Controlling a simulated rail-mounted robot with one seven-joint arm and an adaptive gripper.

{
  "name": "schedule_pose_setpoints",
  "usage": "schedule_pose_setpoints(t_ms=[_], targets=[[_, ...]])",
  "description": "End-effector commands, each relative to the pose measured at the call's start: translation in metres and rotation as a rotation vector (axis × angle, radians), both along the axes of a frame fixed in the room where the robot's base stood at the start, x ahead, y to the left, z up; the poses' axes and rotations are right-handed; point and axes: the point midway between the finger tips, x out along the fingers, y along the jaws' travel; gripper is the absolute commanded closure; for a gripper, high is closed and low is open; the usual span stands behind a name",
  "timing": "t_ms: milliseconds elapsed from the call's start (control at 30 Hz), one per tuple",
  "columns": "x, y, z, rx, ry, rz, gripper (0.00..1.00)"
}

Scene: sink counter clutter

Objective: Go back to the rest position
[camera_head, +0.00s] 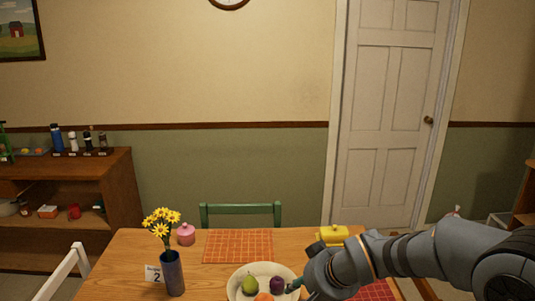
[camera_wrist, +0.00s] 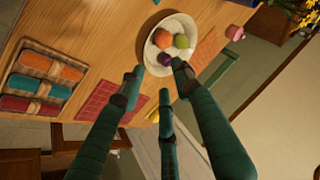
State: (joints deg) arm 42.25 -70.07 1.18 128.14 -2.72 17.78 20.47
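My gripper (camera_head: 294,286) reaches in from the right over the wooden table, at the right edge of a cream plate (camera_head: 263,271). In the wrist view its dark green fingers (camera_wrist: 160,80) are spread apart with nothing between them. The plate also shows in the wrist view (camera_wrist: 176,22), just beyond the fingertips. On it lie a green pear (camera_head: 249,286), a purple plum (camera_head: 277,283) and an orange fruit (camera_head: 264,297). Whether a fingertip touches the plate is unclear.
A vase of yellow flowers (camera_head: 173,274), a number card (camera_head: 153,274) and a pink pot (camera_head: 186,235) stand on the left. A yellow butter dish (camera_head: 334,234) stands behind my gripper. Rolled cloths lie in a tray (camera_wrist: 29,53). A green chair (camera_head: 240,209) stands behind the table.

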Motion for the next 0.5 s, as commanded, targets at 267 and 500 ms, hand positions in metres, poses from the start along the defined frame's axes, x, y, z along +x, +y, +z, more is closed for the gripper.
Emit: schedule_pose_setpoints(t_ms=[267, 500], targets=[[-0.014, -0.022, -0.035, -0.043, 0.056, -0.013, 0.67], [-0.027, -0.049, -0.054, -0.068, 0.105, -0.054, 0.67]])
